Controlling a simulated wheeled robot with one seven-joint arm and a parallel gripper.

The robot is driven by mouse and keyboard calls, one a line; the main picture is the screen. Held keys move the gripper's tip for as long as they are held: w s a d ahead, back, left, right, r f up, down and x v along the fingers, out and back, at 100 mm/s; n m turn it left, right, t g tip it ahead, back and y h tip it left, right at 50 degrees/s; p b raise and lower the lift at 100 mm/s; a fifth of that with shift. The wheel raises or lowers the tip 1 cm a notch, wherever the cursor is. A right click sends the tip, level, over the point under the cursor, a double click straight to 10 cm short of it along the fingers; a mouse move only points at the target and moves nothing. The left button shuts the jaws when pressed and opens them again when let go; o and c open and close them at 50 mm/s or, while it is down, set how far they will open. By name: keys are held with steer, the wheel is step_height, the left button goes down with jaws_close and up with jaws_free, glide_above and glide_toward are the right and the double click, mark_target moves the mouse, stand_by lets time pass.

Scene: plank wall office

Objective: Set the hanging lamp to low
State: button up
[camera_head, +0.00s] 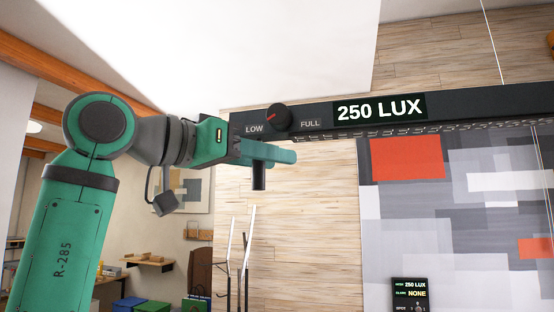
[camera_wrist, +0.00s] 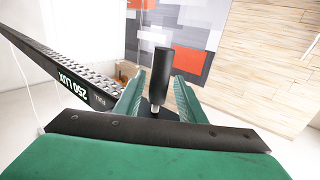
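The hanging lamp is a long dark bar (camera_head: 445,110) under a white panel, with a display (camera_head: 380,107) reading 250 LUX. A round black knob (camera_head: 281,117) with a red pointer sits between LOW and FULL; the pointer tilts towards the LOW side. The bar also shows upside down in the wrist view (camera_wrist: 40,62). My gripper (camera_head: 285,153) is just below the bar near the knob. In the wrist view its green fingers (camera_wrist: 160,92) stand apart on either side of a black cylinder (camera_wrist: 162,72) on a thin metal stem. The stem's attachment is hidden.
A small dark panel (camera_head: 410,295) with a readout stands at the lower right. Thin metal rods (camera_head: 246,250) rise below my gripper. A patterned wall panel (camera_head: 470,220) hangs behind on the right.

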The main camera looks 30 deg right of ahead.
steer(key=shift+s+d, duration=0.1)
steer(key=shift+d, duration=0.7)
